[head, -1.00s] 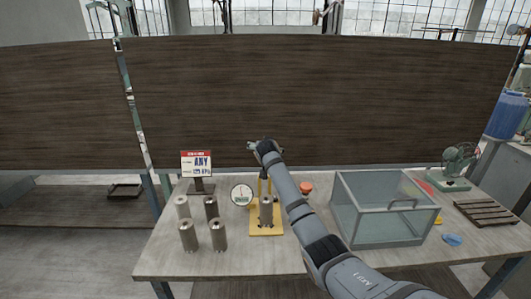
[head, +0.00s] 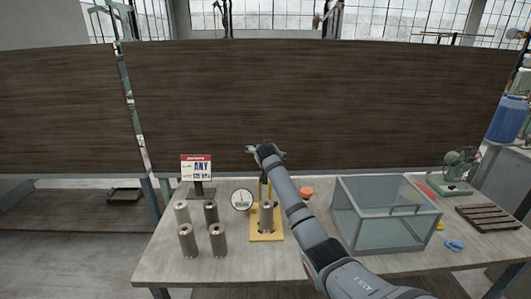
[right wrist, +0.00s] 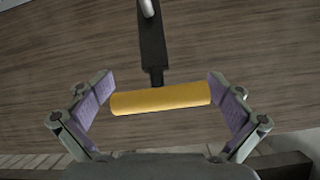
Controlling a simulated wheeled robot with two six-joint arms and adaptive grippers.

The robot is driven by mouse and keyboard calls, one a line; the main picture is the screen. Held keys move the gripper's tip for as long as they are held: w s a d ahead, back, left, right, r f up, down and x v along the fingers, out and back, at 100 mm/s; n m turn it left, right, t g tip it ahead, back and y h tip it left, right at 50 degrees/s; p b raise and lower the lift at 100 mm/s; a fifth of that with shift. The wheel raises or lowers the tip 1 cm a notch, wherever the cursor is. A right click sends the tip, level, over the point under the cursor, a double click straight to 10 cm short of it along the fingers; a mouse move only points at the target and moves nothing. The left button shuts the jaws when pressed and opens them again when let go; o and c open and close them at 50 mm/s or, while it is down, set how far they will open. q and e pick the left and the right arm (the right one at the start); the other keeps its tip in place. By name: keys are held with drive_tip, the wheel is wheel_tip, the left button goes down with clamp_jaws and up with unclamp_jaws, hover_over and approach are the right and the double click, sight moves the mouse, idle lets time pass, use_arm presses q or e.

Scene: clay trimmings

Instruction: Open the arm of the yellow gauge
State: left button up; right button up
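The yellow gauge (head: 254,232) stands on the table with its flat yellow base and upright column. A round white dial (head: 241,199) sits at its left, and a metal cylinder (head: 267,217) stands on its base. My right gripper (head: 265,151) is at the top of the gauge, and my arm hides part of the column. In the right wrist view my right gripper (right wrist: 163,92) is open, with a yellow handle bar (right wrist: 161,99) between its fingers. The bar hangs on a dark lever (right wrist: 152,45). The fingers look apart from it. My left gripper is not in view.
Several metal cylinders (head: 187,240) stand left of the gauge. A sign (head: 197,168) stands behind them. A glass-sided box (head: 392,232) is at the right, with an orange object (head: 307,193) beside it. A fan (head: 454,170) and dark rack (head: 488,216) are farther right.

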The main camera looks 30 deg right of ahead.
drive_tip(key=v, duration=1.2)
drive_tip(key=shift+s, duration=0.1)
